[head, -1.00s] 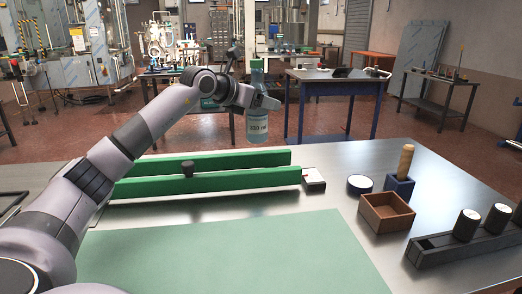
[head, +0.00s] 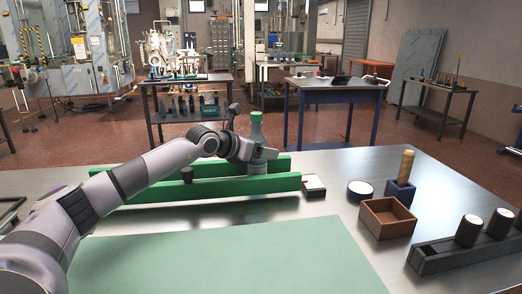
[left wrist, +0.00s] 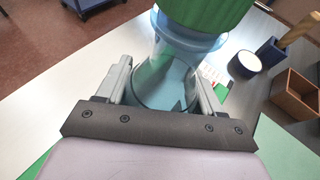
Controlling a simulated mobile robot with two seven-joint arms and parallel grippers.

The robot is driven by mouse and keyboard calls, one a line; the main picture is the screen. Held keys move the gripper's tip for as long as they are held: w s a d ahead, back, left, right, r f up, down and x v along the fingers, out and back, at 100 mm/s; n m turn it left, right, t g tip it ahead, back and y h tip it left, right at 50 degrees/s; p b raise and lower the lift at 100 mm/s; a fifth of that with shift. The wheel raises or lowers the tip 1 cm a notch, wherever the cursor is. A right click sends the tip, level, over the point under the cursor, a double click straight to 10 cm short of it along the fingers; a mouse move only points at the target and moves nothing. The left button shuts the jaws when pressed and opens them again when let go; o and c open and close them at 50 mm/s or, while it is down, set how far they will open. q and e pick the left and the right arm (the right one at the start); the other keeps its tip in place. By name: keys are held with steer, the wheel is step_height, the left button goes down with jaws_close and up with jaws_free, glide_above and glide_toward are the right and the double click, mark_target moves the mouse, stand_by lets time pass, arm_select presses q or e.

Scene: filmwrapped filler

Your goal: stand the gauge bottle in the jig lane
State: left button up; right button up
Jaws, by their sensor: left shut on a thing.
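The gauge bottle (head: 257,130), clear bluish with a green cap, is upright in my left gripper (head: 264,154). In the left wrist view the bottle (left wrist: 166,72) sits between the two fingers of the gripper (left wrist: 165,88), its green cap towards the camera. The jig lane is the gap between two long green rails. The bottle's lower part shows in front of the far rail (head: 282,165) and behind the near rail (head: 225,187), near the lane's right end. Its base is hidden by the near rail, so I cannot tell whether it touches the bottom. My right gripper is out of view.
A dark knob (head: 187,174) sits on the near rail, left of the bottle. A small white-topped block (head: 314,186) is at the rails' right end. A round white-topped puck (head: 360,188), a wooden box (head: 387,217) and a dark rack (head: 460,250) stand right. The green mat (head: 230,262) is clear.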

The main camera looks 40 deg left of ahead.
arm_select(q)
steer(key=shift+f, duration=0.1)
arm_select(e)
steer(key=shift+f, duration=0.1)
arm_select(q)
steer(key=shift+f, duration=0.15)
steer(key=o, duration=1)
steer(key=shift+o, duration=0.2)
steer(key=shift+r+b+v, duration=0.15)
steer(key=shift+b+v, duration=0.85)
steer(key=shift+v, duration=2.05)
steer(key=shift+r+b+v, duration=0.15)
steer(key=shift+b+v, duration=0.8)
steer(key=shift+v, duration=2.05)
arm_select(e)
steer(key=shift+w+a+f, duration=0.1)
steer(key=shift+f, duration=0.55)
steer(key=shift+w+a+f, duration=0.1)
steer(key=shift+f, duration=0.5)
arm_select(q)
steer(key=shift+w, duration=0.1)
